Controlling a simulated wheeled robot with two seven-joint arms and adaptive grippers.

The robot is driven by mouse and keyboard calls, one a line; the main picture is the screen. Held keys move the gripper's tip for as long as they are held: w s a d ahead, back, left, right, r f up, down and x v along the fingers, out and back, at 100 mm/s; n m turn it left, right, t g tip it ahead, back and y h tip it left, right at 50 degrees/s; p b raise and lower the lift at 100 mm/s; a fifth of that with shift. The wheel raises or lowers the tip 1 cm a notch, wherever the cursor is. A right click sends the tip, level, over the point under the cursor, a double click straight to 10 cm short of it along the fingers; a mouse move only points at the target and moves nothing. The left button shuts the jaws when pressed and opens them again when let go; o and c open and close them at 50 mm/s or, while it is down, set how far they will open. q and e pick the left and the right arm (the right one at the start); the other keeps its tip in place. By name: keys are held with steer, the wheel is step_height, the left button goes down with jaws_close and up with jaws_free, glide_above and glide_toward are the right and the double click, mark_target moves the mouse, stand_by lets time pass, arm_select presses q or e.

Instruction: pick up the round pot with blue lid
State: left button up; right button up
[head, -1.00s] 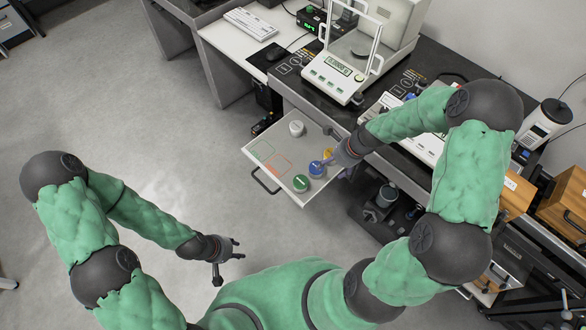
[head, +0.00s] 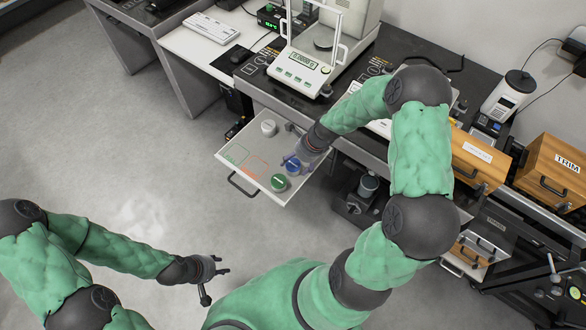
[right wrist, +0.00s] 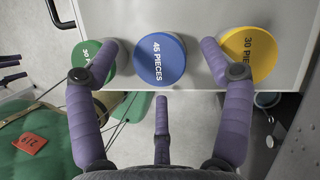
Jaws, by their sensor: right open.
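The round pot with blue lid (right wrist: 160,61) stands upright in the open drawer, its lid marked "45 PIECES". In the head view the blue lid (head: 292,167) shows partly beside my right gripper. My right gripper (right wrist: 165,60) is open. In the right wrist view its fingers lie on either side of the blue lid, with no visible grip on it. The green-lidded pot (right wrist: 92,63) is on one side and the yellow-lidded pot (right wrist: 248,55) on the other; my arm hides the yellow one in the head view. My left gripper (head: 222,277) is open and empty, far from the drawer.
The white drawer (head: 252,140) also holds a white pot (head: 268,128) and has green and red outlines on its floor. A balance (head: 302,70) stands on the table above. Wooden boxes (head: 480,160) are at right. The floor at left is clear.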

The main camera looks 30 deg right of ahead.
mark_target(294, 164)
steer(key=b+x, duration=0.1)
steer(key=x, duration=0.2)
steer(key=shift+w+f, duration=0.1)
steer(key=shift+f, duration=0.15)
steer(key=c, duration=1.2)
steer(key=shift+r, duration=0.15)
steer(key=shift+c, duration=0.2)
